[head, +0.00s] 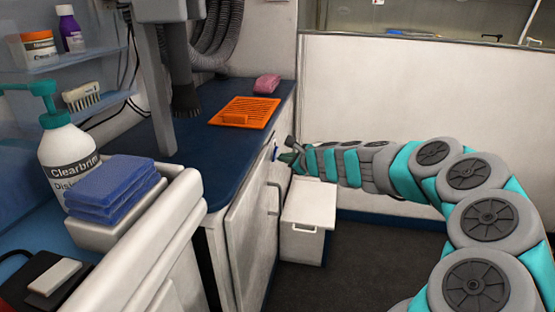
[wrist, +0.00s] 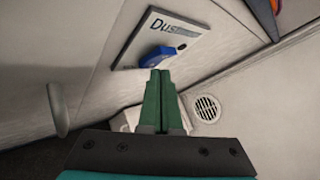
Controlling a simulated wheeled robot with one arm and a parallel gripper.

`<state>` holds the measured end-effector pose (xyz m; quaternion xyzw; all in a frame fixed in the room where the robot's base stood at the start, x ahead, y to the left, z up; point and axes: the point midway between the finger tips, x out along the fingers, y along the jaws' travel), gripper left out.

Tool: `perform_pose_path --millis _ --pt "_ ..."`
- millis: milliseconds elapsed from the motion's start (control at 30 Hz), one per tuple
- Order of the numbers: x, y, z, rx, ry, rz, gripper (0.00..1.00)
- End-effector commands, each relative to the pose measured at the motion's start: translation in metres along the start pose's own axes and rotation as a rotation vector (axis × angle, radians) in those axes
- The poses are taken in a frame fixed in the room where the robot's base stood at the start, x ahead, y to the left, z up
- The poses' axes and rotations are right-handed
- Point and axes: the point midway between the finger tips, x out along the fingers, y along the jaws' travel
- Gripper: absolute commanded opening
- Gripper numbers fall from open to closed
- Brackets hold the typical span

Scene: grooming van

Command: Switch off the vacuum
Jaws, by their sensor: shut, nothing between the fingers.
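A grey panel with lettering starting "Dus" (wrist: 172,24) is set in the pale cabinet front in the wrist view. A blue switch or knob (wrist: 156,56) sticks out from its lower part, with a small dark spot beside it. My gripper (wrist: 160,74) is shut and empty, its green fingertips right below the blue switch. I cannot tell whether they touch it. In the head view my gripper (head: 288,158) is at the cabinet front, under the counter edge, and a small bit of blue (head: 276,153) shows by its tips. The vacuum body is not clearly seen; a ribbed grey hose (head: 214,38) hangs above the counter.
A cabinet handle (wrist: 58,108) and a round vent (wrist: 207,108) flank the gripper. A white bin or drawer (head: 308,212) stands below my arm. The blue counter (head: 190,146) holds an orange mat (head: 246,111) and pink cloth (head: 267,84). Dark floor (head: 345,265) is open.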

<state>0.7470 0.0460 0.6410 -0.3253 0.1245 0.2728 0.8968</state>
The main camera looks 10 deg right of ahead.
Motion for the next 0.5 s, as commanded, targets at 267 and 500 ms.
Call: perform_pose_path --millis 267,500 --pt "-0.0004 -0.0003 -0.0002 0.0 0.0 0.0 0.0" --pt "-0.0066 -0.0053 -0.004 0.001 0.0 0.0 0.0"
